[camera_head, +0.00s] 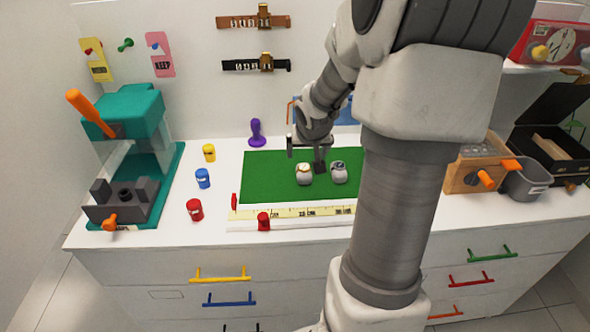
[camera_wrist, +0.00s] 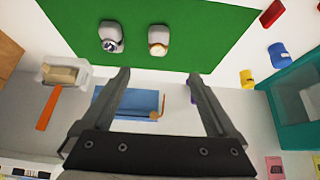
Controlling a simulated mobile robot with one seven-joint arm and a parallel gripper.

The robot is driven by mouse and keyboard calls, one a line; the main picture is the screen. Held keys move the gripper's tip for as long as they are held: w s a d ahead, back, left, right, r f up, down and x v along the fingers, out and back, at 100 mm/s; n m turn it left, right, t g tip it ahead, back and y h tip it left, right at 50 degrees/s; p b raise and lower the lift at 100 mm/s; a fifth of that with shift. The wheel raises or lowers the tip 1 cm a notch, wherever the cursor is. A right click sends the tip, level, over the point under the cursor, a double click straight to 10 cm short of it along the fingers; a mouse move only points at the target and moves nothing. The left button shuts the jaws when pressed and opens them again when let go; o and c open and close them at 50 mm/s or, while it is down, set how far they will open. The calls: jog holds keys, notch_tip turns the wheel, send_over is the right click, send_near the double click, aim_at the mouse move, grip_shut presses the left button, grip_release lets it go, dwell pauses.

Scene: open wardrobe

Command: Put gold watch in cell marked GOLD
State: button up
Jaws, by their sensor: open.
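The gold watch (camera_head: 304,173) sits on a pale cushion on the green mat (camera_head: 265,182); it also shows in the wrist view (camera_wrist: 158,40). A silver watch with a dark face (camera_head: 339,172) sits on a similar cushion to its right; in the wrist view (camera_wrist: 111,40) it is on the left. My gripper (camera_head: 306,158) is open and empty by the mat's back part, behind the watches. In the wrist view its fingertips (camera_wrist: 158,75) are apart, with no watch between them. I cannot make out a cell marked GOLD; my arm hides part of the counter.
A teal machine (camera_head: 130,125) stands left, with yellow, blue and red small containers (camera_head: 203,178) nearby. A purple stamp-like object (camera_head: 257,132) and a blue box (camera_wrist: 130,103) stand behind the mat. A yellow labelled strip (camera_head: 280,213) runs along the front. A wooden box (camera_head: 468,172) stands right.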

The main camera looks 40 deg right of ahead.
aim_at(304, 168)
jog(key=b+x, duration=0.5)
jog(key=x, duration=0.6)
jog(key=shift+w+f, duration=0.1)
jog(key=shift+f, duration=0.15)
jog(key=shift+d+b+x, duration=0.15)
jog(key=shift+b+x, duration=0.25)
jog(key=shift+x, duration=1.05)
jog(key=shift+d+b+x, duration=0.15)
jog(key=shift+b+x, duration=0.25)
jog(key=shift+x, duration=1.1)
jog(key=shift+r, duration=0.1)
jog(key=c, duration=1.4)
grip_shut()
jog(key=shift+r, duration=0.2)
